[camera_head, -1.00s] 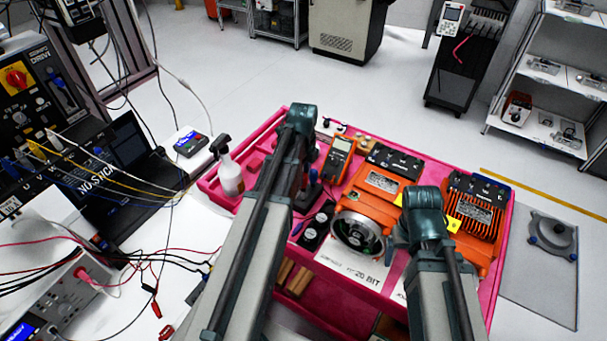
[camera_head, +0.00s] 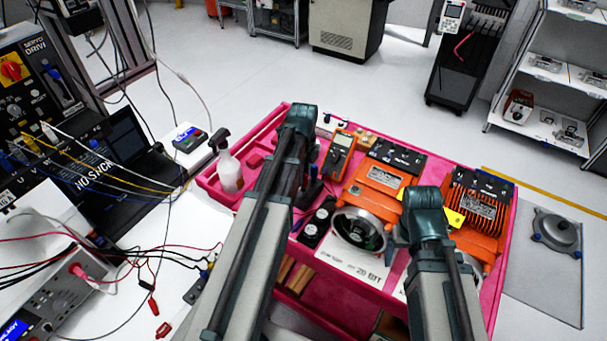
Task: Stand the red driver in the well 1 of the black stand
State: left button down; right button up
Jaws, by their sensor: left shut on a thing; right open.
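My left arm reaches in from the bottom. Its wrist is above the pink tray (camera_head: 497,300), and the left gripper (camera_head: 306,188) points down there, largely hidden by the arm. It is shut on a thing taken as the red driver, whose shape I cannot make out. A small black block with round parts, perhaps the black stand (camera_head: 317,224), lies just right of the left forearm. Its wells cannot be told apart. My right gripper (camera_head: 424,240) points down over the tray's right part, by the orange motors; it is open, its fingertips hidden.
An orange motor with a round silver face (camera_head: 361,230) and a finned orange motor (camera_head: 475,215) fill the tray's right side. A multimeter (camera_head: 341,155) lies behind, a spray bottle (camera_head: 228,170) at left. Cables and a laptop (camera_head: 110,150) crowd the left bench.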

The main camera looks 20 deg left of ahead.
pick_arm(q)
jog(key=shift+f+b, duration=0.7)
jog(key=shift+f, duration=0.15)
jog(key=shift+c, duration=2.3)
grip_release()
jog(key=shift+r, duration=0.1)
jog(key=shift+c, duration=0.5)
jog(key=shift+r, duration=0.15)
jog(key=shift+r+p, duration=1.1)
jog(key=shift+p, duration=0.2)
jog(key=shift+r, duration=0.1)
notch_tip(320, 180, up, 5)
jog(key=p, duration=0.5)
